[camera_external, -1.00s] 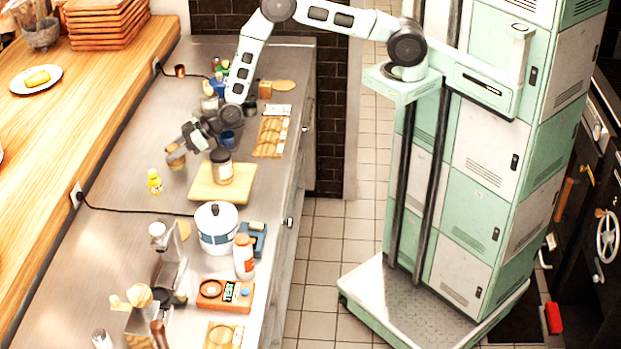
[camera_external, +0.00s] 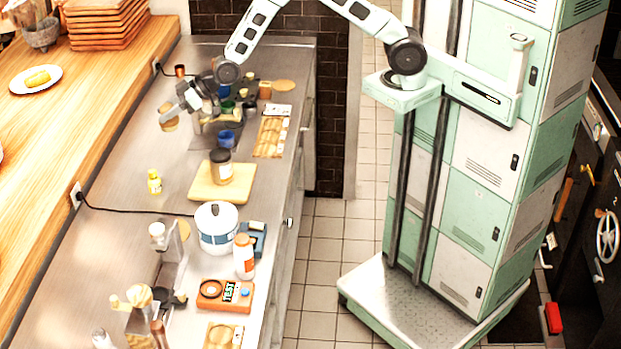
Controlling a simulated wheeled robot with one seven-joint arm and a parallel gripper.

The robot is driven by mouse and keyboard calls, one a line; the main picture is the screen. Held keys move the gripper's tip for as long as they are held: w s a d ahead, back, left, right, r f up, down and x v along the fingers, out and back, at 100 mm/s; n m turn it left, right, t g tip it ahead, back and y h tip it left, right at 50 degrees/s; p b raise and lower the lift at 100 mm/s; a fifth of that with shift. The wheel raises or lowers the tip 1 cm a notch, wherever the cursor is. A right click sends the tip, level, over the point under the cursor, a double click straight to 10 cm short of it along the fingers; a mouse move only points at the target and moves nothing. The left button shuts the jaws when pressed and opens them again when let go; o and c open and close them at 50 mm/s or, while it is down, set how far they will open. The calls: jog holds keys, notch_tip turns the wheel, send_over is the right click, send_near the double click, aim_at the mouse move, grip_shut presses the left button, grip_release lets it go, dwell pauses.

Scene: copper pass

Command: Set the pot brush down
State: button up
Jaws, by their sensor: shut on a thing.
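My gripper (camera_external: 172,112) is at the far left part of the steel counter, shut on the pot brush (camera_external: 168,124). The brush shows as a small round tan-brown piece below the fingers. Much of it is hidden by the fingers or too small to make out. It appears to be held above the counter; the exact gap is hard to tell. The steel counter (camera_external: 125,225) is bare below and in front of the brush.
A wooden board (camera_external: 240,188) bears a dark jar with a pale label (camera_external: 221,165). A small yellow bottle (camera_external: 154,181) stands left of it. A blue cup (camera_external: 227,139) and several containers stand right of my gripper. A white pot (camera_external: 216,227) stands nearer.

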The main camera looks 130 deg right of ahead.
jog(key=w+a+f+n+t+y+b, duration=0.1)
jog(key=w+a+f+n+y+b, duration=0.1)
jog(key=w+a+f+y+b, duration=0.3)
jog(key=w+a+f+n+b, duration=0.1)
jog(key=w+a+n+b, duration=0.15)
jog(key=w, duration=0.55)
jog(key=a+r+n+g+y+b, duration=0.2)
jog(key=a+n+y+b, duration=0.2)
jog(key=a, duration=0.3)
jog(key=w+a+r+n+g+y+b, duration=0.1)
jog(key=a+r+n+g+y+b, duration=0.2)
jog(key=a+n, duration=0.4)
jog(key=shift+w+a+r+g+y+b, duration=0.25)
jog(key=shift+a+y+b, duration=0.3)
jog(key=shift+y, duration=0.85)
jog(key=shift+s, duration=0.1)
notch_tip(320, 180, down, 15)
jog(key=shift+s+r+p, duration=0.1)
jog(key=shift+p, duration=0.7)
